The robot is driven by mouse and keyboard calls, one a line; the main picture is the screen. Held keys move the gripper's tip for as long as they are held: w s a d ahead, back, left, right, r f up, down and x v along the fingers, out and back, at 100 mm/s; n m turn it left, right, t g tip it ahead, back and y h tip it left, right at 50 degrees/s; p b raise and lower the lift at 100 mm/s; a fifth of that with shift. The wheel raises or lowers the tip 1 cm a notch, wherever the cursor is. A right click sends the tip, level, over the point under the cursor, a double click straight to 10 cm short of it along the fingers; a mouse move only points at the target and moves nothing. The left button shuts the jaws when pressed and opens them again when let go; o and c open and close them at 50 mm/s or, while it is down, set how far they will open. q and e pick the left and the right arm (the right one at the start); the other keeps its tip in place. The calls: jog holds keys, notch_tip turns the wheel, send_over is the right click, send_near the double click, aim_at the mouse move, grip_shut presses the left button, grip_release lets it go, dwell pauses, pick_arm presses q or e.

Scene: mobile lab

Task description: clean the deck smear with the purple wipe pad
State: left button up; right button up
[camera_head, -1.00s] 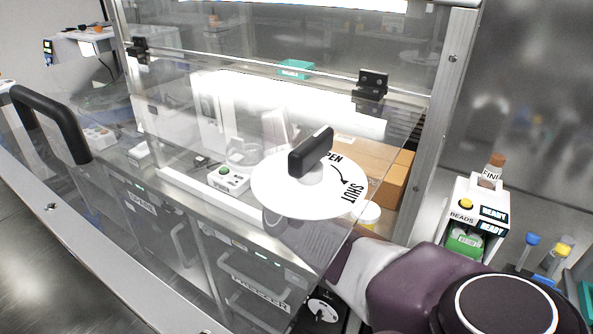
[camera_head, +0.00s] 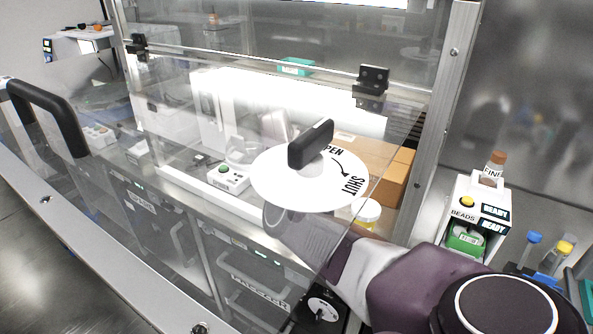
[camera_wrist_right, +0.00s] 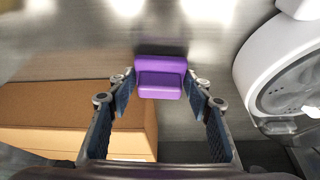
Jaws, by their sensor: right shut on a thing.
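The purple wipe pad (camera_wrist_right: 160,83) shows in the right wrist view between the fingertips of my right gripper (camera_wrist_right: 158,92), which is shut on it. Behind the pad is a shiny grey metal surface. In the head view my right arm reaches in from the lower right, behind the clear sash; the white dial disc hides part of it. I cannot make out the pad or the gripper's fingers clearly there. I cannot make out the deck smear in any view. My left gripper is not in view.
A cardboard box (camera_wrist_right: 60,105) lies beside the gripper, and a round white device (camera_wrist_right: 285,75) is at right. In the head view stand the black-handled disc (camera_head: 300,190), a small green-button box (camera_head: 228,179), a yellow-labelled jar (camera_head: 367,212) and a bead dispenser (camera_head: 475,215).

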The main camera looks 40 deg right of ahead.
jog(key=shift+f, duration=0.8)
